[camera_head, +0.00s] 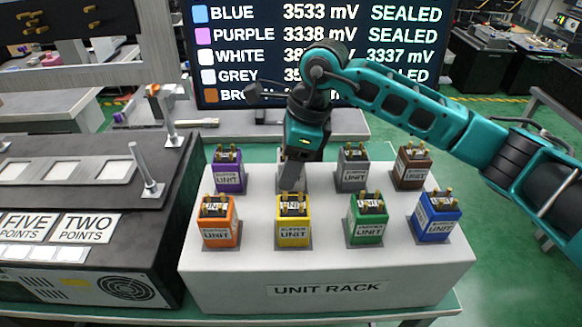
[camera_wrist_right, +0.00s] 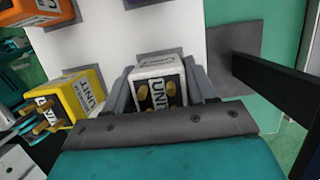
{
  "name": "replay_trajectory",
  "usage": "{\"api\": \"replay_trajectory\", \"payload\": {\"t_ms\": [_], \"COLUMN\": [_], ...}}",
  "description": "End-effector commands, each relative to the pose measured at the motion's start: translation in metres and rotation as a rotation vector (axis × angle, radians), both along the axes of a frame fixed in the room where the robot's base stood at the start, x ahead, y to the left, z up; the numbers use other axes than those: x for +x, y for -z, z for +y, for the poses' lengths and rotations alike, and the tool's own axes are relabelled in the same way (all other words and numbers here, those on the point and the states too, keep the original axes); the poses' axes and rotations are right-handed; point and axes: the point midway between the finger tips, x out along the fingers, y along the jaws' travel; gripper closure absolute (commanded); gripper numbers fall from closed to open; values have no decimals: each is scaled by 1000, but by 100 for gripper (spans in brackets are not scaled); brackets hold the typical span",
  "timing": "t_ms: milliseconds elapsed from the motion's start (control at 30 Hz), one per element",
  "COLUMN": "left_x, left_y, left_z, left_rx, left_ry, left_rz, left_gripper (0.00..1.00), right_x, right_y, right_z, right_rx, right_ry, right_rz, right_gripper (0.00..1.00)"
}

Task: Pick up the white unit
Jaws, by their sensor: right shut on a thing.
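The white unit (camera_wrist_right: 158,70) is a small white block with a printed label and brass posts on top. In the right wrist view it sits between the two fingers of my right gripper (camera_wrist_right: 162,92), which is shut on it. In the head view my right gripper (camera_head: 291,178) points down at the back row of the unit rack (camera_head: 330,289), between the purple and grey units, and hides most of the white unit. I cannot tell whether the unit is clear of the rack. My left gripper is in neither view.
The purple unit (camera_head: 228,172) and grey unit (camera_head: 353,171) stand on either side, with a brown unit (camera_head: 412,168) farther right. Orange (camera_head: 217,222), yellow (camera_head: 293,222), green (camera_head: 367,220) and blue (camera_head: 436,219) units stand in front. A dark fixture (camera_head: 100,195) with upright posts is left; a screen (camera_head: 315,45) stands behind.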

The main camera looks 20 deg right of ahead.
Motion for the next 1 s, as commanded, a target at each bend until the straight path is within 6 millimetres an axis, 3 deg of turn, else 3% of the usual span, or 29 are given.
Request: {"api": "replay_trajectory", "payload": {"t_ms": [233, 667, 867, 1000], "left_x": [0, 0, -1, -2], "left_y": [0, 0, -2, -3], "left_z": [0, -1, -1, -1], "left_rx": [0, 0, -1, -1], "left_ry": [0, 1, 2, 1], "left_rz": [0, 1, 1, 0], "left_gripper": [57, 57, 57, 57], "right_x": [0, 1, 1, 1], "right_y": [0, -12, -47, -87], "right_z": [0, 0, 0, 1], "right_rx": [0, 2, 2, 1], "right_ry": [0, 0, 0, -1], "right_rz": [-1, -5, -7, -9], "right_gripper": [79, 80, 80, 80]}}
